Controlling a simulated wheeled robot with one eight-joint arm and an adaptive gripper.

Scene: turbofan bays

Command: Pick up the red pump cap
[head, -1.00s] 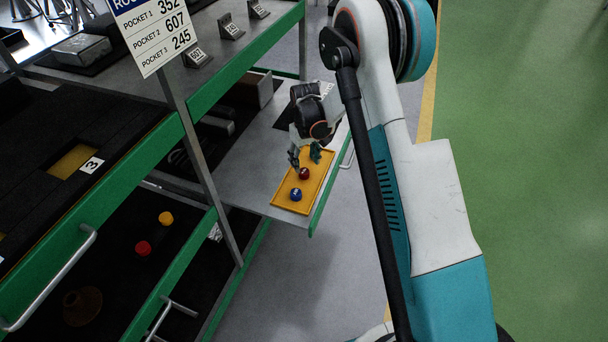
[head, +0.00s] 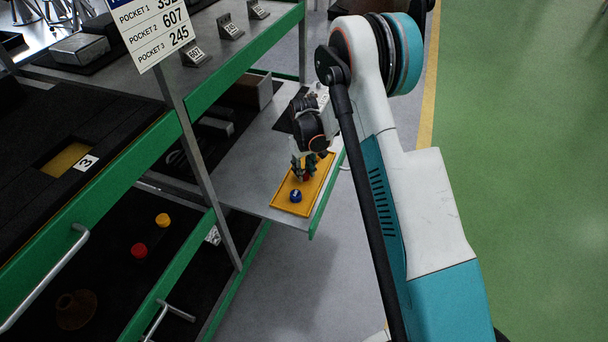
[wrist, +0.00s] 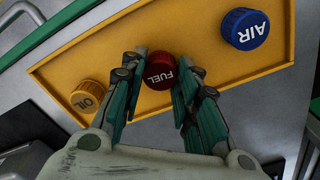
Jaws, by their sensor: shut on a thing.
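The red pump cap (wrist: 160,72), marked FUEL, sits in the yellow tray (wrist: 210,75) between a blue cap marked AIR (wrist: 245,28) and a yellow cap marked OIL (wrist: 88,97). My gripper (wrist: 162,90) is shut on the red cap, with one finger on each side of it. In the head view my gripper (head: 306,173) is low over the tray (head: 283,204) and hides most of the red cap. The blue cap (head: 295,195) shows in front of it. The yellow cap is hidden there. I cannot tell whether the red cap still touches the tray.
The tray lies on a grey pulled-out shelf (head: 235,180) with a green edge. A green rack post and upper shelf (head: 245,70) stand close by. Another red cap (head: 139,250) and yellow cap (head: 163,220) are on the dark lower shelf at left.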

